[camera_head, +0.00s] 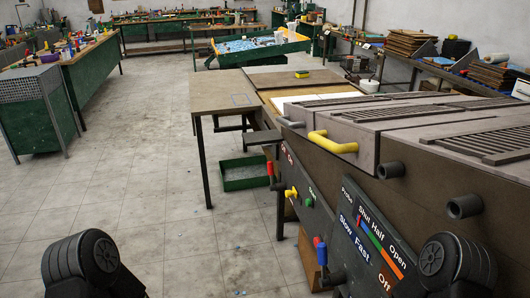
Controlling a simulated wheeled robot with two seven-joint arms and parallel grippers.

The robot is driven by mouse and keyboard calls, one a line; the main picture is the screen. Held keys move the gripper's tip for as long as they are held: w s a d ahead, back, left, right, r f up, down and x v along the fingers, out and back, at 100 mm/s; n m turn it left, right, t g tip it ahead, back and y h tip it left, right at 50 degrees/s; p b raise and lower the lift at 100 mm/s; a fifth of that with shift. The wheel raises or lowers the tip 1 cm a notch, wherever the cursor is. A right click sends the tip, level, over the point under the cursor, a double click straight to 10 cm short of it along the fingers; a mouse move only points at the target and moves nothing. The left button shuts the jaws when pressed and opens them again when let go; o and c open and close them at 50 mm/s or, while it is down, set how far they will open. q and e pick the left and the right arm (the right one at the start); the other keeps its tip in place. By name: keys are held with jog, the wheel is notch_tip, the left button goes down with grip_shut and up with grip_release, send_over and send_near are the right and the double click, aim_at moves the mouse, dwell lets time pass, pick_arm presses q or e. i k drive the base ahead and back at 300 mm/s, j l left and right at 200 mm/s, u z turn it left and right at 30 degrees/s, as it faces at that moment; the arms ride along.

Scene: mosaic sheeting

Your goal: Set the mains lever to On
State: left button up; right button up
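A grey control panel (302,195) is on the near left side of the large machine. A small lever with a red grip (270,169) stands out at its left edge, beside small white lettering too small to read surely. A yellow knob (291,193) and a green button (308,202) are on this panel. Lower right, a red-tipped lever (317,242) and a blue-tipped lever (322,254) stand by a panel (370,244) marked Slow, Fast, Shut, Half, Open. I cannot tell surely which lever is the mains lever or its setting. Neither gripper shows; only dark arm links of mine appear.
The machine (430,185) with a yellow handle (332,142) and dark pipe stubs fills the right. A wooden table (218,92) and a green tray (243,173) on the floor lie beyond the panel. Open tiled floor (150,180) is at left.

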aim_at(273, 188)
jog(key=i+j, duration=0.3)
jog(key=j, duration=0.15)
jog(key=i+j, duration=0.35)
jog(key=j, duration=0.15)
jog(key=i+j, duration=0.3)
jog(key=j, duration=0.15)
jog(key=i+j, duration=0.3)
jog(key=j, duration=0.2)
jog(key=i+j, duration=0.3)
jog(key=j, duration=0.15)
jog(key=i+j, duration=0.35)
jog(key=i+l, duration=0.2)
jog(key=i, duration=0.2)
jog(key=z, duration=0.05)
